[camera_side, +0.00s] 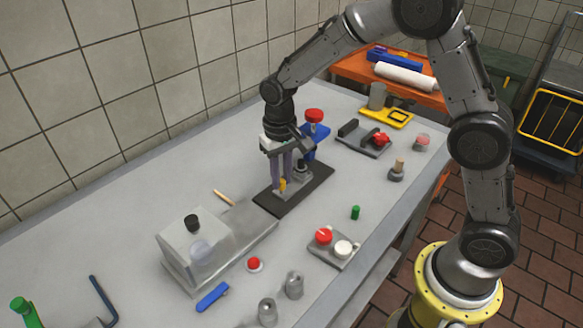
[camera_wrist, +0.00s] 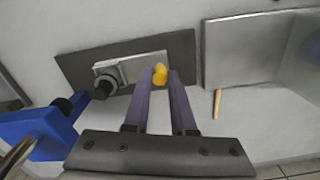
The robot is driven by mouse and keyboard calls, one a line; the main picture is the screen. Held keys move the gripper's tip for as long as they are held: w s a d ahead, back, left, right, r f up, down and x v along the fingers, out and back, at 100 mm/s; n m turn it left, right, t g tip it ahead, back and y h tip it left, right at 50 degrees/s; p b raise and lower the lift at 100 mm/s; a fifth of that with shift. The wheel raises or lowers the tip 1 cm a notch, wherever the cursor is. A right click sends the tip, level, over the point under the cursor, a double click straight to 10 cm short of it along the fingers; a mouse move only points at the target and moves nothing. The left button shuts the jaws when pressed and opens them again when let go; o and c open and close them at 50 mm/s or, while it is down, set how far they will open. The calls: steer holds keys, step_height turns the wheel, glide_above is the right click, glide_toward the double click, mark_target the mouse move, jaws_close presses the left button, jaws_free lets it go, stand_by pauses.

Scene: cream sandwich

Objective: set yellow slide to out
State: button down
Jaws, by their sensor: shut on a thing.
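The yellow slide knob (camera_wrist: 160,74) is a small rounded yellow piece at the end of a grey metal block (camera_wrist: 132,66) on a dark base plate (camera_wrist: 72,68). My gripper (camera_wrist: 161,82) has two purple fingers shut on the yellow slide knob. In the side view the yellow slide (camera_side: 283,184) shows low between the fingers of my gripper (camera_side: 283,178), above the dark base plate (camera_side: 316,188). The wrist partly hides the slide block there.
A blue piece with a red knob (camera_side: 314,115) stands right behind my gripper. A clear-covered box (camera_side: 195,250) and a wooden stick (camera_side: 224,198) lie to the left. A green cylinder (camera_side: 355,212) and a plate with red and white knobs (camera_side: 336,246) are nearer the front edge.

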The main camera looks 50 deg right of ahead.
steer(key=a, duration=0.4)
steer(key=shift+a+r, duration=0.1)
steer(key=shift+a, duration=0.25)
steer(key=c, duration=0.7)
jaws_free()
steer(key=shift+c, duration=0.2)
step_height(320, 180, up, 14)
steer(key=shift+d, duration=0.1)
